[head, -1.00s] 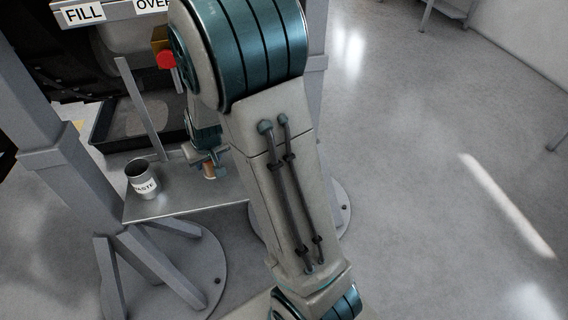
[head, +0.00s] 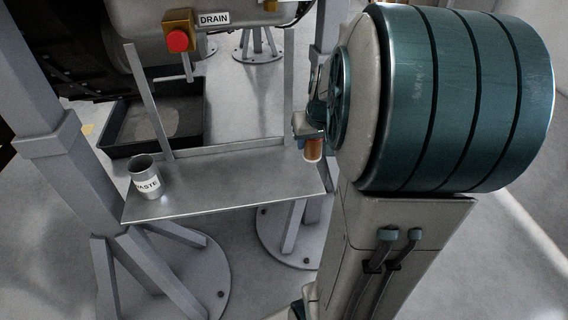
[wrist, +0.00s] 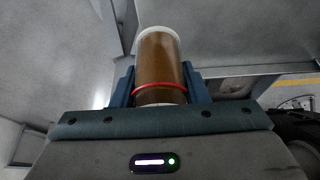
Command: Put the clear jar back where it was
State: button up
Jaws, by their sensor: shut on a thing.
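The clear jar (wrist: 160,62) holds brown liquid and has a red ring around it. In the wrist view it stands between the two blue fingers of my gripper (wrist: 160,92), which is shut on it. In the head view the jar (head: 313,150) shows as a small brown piece under my gripper (head: 309,132), near the right end of the metal shelf (head: 235,185). My arm hides part of the gripper there. I cannot tell whether the jar touches the shelf.
A metal cup marked WASTE (head: 146,180) stands at the shelf's left end. A black tray (head: 120,148) lies on the floor behind. A red knob (head: 178,40) sits by a DRAIN label (head: 214,19). Grey posts (head: 62,150) flank the shelf, whose middle is clear.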

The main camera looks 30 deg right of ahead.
jog(key=w+a+f, duration=0.1)
jog(key=w, duration=0.1)
jog(key=w+a+f+b, duration=0.1)
jog(key=w+a+f, duration=0.2)
jog(key=w+f, duration=0.1)
jog(key=shift+w+a, duration=0.1)
jog(key=shift+a, duration=0.3)
jog(key=shift+f+b, duration=1)
jog(key=shift+f, duration=0.85)
jog(key=shift+f, duration=0.2)
jog(key=o, duration=1.1)
jog(key=shift+r, duration=0.1)
